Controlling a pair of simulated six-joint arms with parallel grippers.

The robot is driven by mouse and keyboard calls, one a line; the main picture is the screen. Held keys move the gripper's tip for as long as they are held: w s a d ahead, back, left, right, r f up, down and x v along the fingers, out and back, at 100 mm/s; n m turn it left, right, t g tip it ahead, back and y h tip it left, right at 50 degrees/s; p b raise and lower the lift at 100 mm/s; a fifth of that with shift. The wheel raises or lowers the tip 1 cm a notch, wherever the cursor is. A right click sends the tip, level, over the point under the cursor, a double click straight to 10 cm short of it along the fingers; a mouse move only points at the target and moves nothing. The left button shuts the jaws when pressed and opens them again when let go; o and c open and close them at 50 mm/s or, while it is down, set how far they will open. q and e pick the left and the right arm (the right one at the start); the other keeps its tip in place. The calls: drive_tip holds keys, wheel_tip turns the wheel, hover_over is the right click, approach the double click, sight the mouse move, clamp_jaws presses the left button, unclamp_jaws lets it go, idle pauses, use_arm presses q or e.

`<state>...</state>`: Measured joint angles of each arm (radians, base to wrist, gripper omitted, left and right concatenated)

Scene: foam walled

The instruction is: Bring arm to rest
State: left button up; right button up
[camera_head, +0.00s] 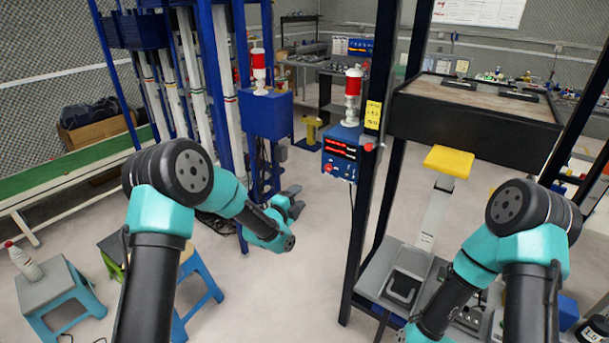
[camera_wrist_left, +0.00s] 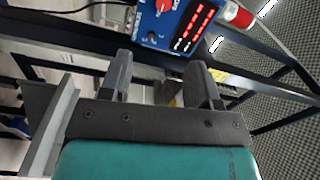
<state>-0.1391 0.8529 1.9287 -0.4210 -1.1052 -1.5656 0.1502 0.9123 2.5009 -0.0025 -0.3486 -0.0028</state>
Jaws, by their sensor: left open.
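My left arm (camera_head: 170,210) is teal and black and reaches toward the middle of the head view. Its gripper (camera_head: 292,205) is in the air in front of the blue post, seen small and from behind. In the left wrist view the two grey fingers of the gripper (camera_wrist_left: 162,78) stand apart with nothing between them. My right arm (camera_head: 515,235) bends down at the right of the head view. Its gripper is not visible, as the arm runs out past the bottom edge.
A blue control box (camera_head: 341,153) with red displays stands by a dark frame, and also shows in the left wrist view (camera_wrist_left: 178,22). A grey machine (camera_head: 405,275) is near my right arm. Stools (camera_head: 60,295) and a white bottle (camera_head: 24,262) are at left. Floor (camera_head: 270,300) between is clear.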

use_arm(q)
drive_tip(key=s+a+f+n+g+y, duration=0.2)
drive_tip(key=s+a+f+n+g, duration=0.25)
drive_tip(key=s+f+n, duration=0.5)
drive_tip(key=s+a+f+n+g+y, duration=0.4)
drive_tip(key=s+f, duration=0.3)
drive_tip(key=f, duration=0.5)
drive_tip(key=s+a+f+n+g, duration=0.1)
drive_tip(key=s+f+n+g, duration=0.1)
drive_tip(key=s, duration=0.5)
drive_tip(key=s+a+f+n+g, duration=0.2)
drive_tip(key=s+n, duration=0.3)
drive_tip(key=s, duration=0.3)
drive_tip(key=s+a+f+n+g, duration=0.2)
drive_tip(key=s+f+n, duration=0.1)
drive_tip(key=s, duration=0.5)
drive_tip(key=shift+s+g+h, duration=0.15)
drive_tip(key=shift+g+h, duration=0.2)
drive_tip(key=shift+h, duration=0.05)
drive_tip(key=shift+n, duration=0.25)
use_arm(e)
drive_tip(key=shift+c, duration=0.4)
